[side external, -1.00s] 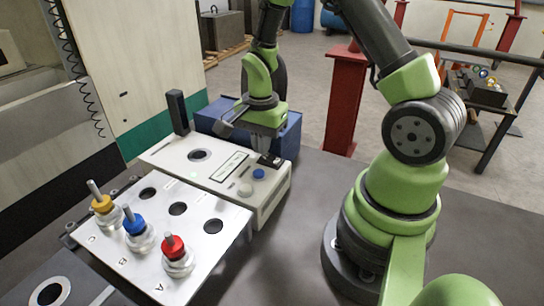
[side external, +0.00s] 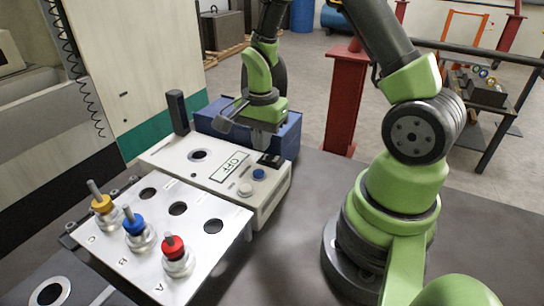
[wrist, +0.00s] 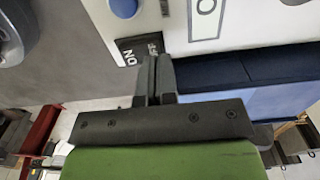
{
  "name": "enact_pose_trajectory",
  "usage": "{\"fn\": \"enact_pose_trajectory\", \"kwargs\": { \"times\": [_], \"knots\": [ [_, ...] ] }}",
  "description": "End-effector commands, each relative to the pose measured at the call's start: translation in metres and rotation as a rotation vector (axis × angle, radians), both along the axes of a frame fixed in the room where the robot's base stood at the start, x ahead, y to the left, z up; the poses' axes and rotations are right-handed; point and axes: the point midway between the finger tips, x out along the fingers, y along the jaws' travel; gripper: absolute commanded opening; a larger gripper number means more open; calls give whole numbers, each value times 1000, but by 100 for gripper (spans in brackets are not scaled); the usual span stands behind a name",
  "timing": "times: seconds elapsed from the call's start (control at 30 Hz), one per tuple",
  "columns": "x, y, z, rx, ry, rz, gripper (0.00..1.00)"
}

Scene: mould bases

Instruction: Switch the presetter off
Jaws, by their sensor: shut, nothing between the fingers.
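The presetter (side external: 205,172) is a white box with a display (side external: 230,167) that reads OFF. Its black rocker switch (side external: 270,160) is at the back right corner of the top. In the wrist view the switch (wrist: 138,47) lies just beyond the fingertips, and the word ON shows on it. My gripper (side external: 260,142) is shut and empty, a little above and behind the switch, apart from it as far as I can tell. In the wrist view my gripper's fingers (wrist: 155,68) are together and cover part of the switch.
A blue button (side external: 258,174) and a white button (side external: 245,189) are in front of the switch. A plate (side external: 200,235) with yellow, blue and red tool holders stands at the front left. A blue box (side external: 290,135) is behind the presetter.

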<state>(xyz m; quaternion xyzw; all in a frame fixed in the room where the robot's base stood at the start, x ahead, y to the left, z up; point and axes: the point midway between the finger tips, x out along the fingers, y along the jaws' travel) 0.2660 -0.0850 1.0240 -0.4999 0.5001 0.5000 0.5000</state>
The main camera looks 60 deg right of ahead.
Motion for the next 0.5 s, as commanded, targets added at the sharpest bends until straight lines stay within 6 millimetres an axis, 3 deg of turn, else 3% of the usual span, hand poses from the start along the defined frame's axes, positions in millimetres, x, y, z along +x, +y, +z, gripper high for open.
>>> {"fn": "enact_pose_trajectory", "kwargs": {
  "times": [0.5],
  "knots": [
    [1, 0, 44, -1, -4, 0, 0]
  ]
}}
